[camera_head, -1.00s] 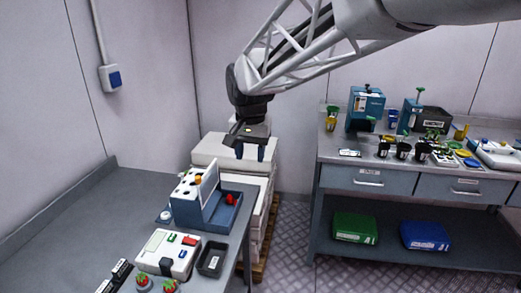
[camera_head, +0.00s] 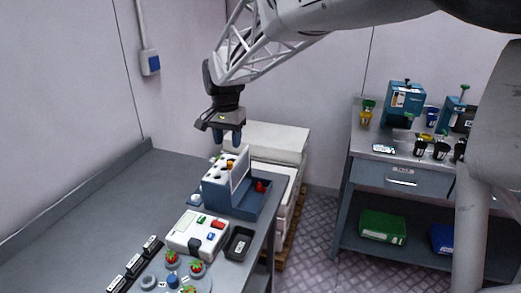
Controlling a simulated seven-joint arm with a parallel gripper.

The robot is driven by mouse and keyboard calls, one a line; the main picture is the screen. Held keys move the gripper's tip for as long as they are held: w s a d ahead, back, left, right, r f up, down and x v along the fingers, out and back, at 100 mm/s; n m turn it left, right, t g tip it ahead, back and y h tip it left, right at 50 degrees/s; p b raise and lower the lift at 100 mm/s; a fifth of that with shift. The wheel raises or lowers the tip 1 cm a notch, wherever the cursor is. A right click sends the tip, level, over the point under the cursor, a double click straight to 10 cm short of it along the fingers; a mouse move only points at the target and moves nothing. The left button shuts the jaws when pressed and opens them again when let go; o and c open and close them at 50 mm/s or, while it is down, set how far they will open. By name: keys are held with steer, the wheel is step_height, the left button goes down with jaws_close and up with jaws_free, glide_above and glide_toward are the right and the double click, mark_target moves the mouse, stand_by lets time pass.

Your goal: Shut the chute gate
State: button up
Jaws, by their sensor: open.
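A blue chute unit (camera_head: 230,203) stands on the left grey bench near its right edge. It has a white sloped top with dark holes and an orange knob (camera_head: 230,164). An upright white panel (camera_head: 241,169) stands along its right side; I cannot tell for sure whether this is the gate or how far it is shut. A red item (camera_head: 261,186) lies in the unit's blue tray. My gripper (camera_head: 228,141) points down, open and empty. In the picture it is just above the unit's top, apparently without touching it.
A white box with buttons (camera_head: 197,235) and a black tray (camera_head: 238,243) sit in front of the unit. Red berries lie at the front. A pale stack (camera_head: 268,138) stands behind. The bench's left part (camera_head: 110,215) is clear. Another bench (camera_head: 370,178) stands right.

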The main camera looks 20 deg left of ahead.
mark_target(230, 162)
steer(key=shift+f, duration=0.2)
steer(key=shift+f, duration=3.75)
steer(key=shift+c, duration=0.3)
jaws_close()
